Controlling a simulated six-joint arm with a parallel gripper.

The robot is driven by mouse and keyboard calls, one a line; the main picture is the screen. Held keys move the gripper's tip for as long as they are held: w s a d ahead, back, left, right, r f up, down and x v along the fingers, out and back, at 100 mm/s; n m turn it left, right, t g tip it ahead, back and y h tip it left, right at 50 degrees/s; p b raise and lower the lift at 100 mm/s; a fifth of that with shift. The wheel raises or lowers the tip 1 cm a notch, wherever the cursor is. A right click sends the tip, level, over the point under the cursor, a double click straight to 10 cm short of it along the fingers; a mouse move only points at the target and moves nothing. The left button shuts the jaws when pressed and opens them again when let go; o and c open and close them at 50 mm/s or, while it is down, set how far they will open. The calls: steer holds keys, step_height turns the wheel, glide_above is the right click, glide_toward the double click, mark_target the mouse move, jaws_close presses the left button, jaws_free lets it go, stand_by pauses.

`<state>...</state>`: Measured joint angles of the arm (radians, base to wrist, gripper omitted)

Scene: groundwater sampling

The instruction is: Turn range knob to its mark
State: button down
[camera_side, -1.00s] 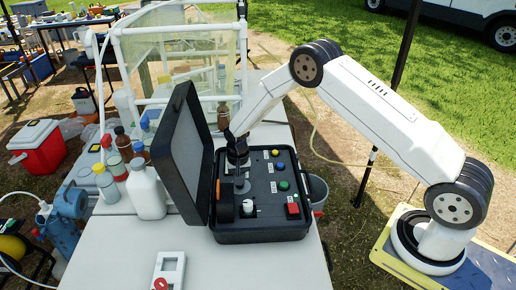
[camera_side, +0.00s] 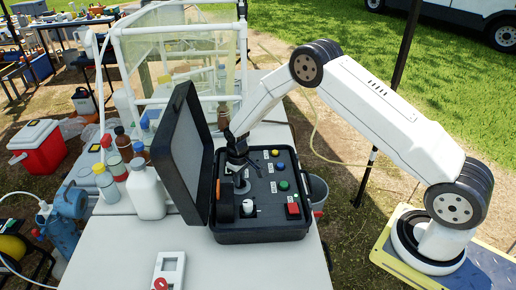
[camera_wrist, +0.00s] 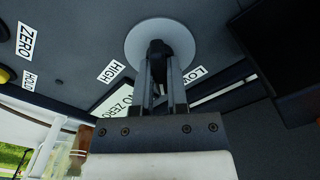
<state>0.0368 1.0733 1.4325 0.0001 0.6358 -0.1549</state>
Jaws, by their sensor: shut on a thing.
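The range knob (camera_wrist: 157,48) is a dark bar on a pale round plate (camera_wrist: 134,47), with labels HIGH (camera_wrist: 110,72) and LOW (camera_wrist: 196,74) beside the plate in the wrist view. My gripper (camera_wrist: 163,68) is shut on the knob, with one finger on each side.
The case lid (camera_side: 181,150) stands open just left of my gripper. The panel has coloured buttons, a white knob (camera_side: 249,207) and a red switch (camera_side: 293,209). A white bottle (camera_side: 147,193) stands left of the case.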

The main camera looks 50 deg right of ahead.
steer(key=n, duration=0.3)
steer(key=shift+n, duration=2.3)
steer(key=c, duration=0.6)
jaws_free()
steer(key=shift+o, duration=0.2)
steer(key=shift+r, duration=3.9)
steer(key=shift+s+r, duration=0.1)
